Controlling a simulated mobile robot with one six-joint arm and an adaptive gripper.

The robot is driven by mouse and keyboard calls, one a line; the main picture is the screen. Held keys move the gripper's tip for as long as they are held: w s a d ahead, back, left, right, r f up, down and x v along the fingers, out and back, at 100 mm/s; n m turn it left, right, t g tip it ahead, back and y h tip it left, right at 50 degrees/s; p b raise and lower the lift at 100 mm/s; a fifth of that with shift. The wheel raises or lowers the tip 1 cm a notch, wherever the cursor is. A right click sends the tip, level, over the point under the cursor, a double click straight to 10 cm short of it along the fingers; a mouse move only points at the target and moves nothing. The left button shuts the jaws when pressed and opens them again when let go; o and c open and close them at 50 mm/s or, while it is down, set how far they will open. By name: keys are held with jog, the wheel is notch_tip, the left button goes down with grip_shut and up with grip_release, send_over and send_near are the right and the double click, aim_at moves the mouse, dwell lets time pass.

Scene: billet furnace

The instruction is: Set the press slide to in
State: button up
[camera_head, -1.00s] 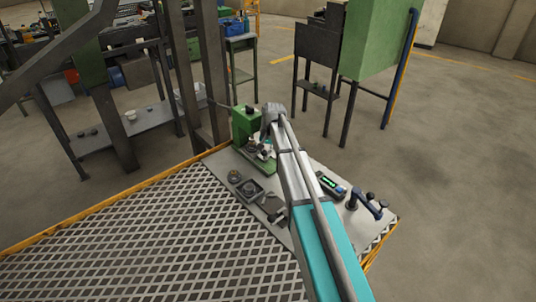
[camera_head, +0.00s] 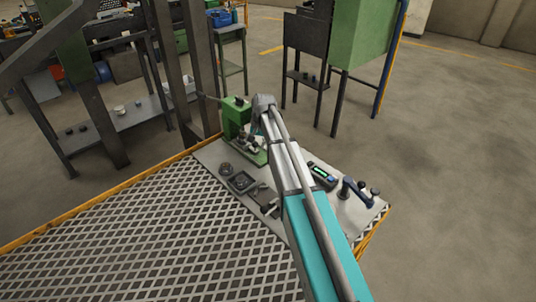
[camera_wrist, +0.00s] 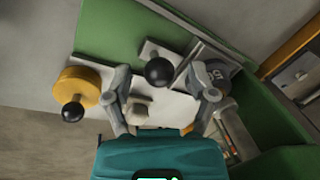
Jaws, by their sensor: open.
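The green press (camera_head: 236,116) stands at the far end of the bench plate, left of my arm's end. In the wrist view its green body (camera_wrist: 115,35) frames a pale plate (camera_wrist: 172,108) and a black ball knob (camera_wrist: 159,71). The knob sits on a light block that looks like part of the slide; I cannot tell the slide's position. My gripper (camera_wrist: 165,88) is open, with one finger on each side of a small light hexagonal piece (camera_wrist: 137,110). The knob lies just beyond, between the fingertips in the picture. I see no clear contact. In the head view my wrist hides part of the press.
A yellow disc (camera_wrist: 77,87) with a black knob (camera_wrist: 72,112) lies close left of the left finger. A round grey part (camera_wrist: 214,73) is behind the right fingertip. On the bench are a square tray (camera_head: 241,183), a display device (camera_head: 322,174) and a blue handle (camera_head: 355,192).

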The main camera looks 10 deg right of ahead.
jog(key=shift+s+d, duration=0.3)
jog(key=shift+s, duration=0.3)
jog(key=shift+s+d, duration=0.5)
jog(key=shift+s, duration=0.4)
jog(key=shift+w+r+p, duration=0.1)
jog(key=shift+r+p, duration=0.45)
jog(key=shift+r, duration=0.05)
notch_tip(320, 180, up, 13)
jog(key=s+d+p, duration=0.1)
jog(key=d+p, duration=0.1)
jog(key=p, duration=1.1)
jog(key=s+a+f+n+h, duration=0.1)
jog(key=s+n, duration=0.6)
jog(key=s, duration=1.6)
jog(key=shift+a+n+g+h+b, duration=0.3)
jog(key=shift+a+g+h, duration=0.1)
jog(key=shift+h, duration=0.1)
jog(key=w+d+m+y, duration=0.2)
jog(key=w+m, duration=0.5)
jog(key=w, duration=1.6)
jog(key=shift+w+r+m+t, duration=0.2)
jog(key=shift+m+t, duration=0.1)
jog(key=shift+t, duration=0.1)
jog(key=shift+a+f, duration=0.1)
jog(key=shift+f, duration=0.1)
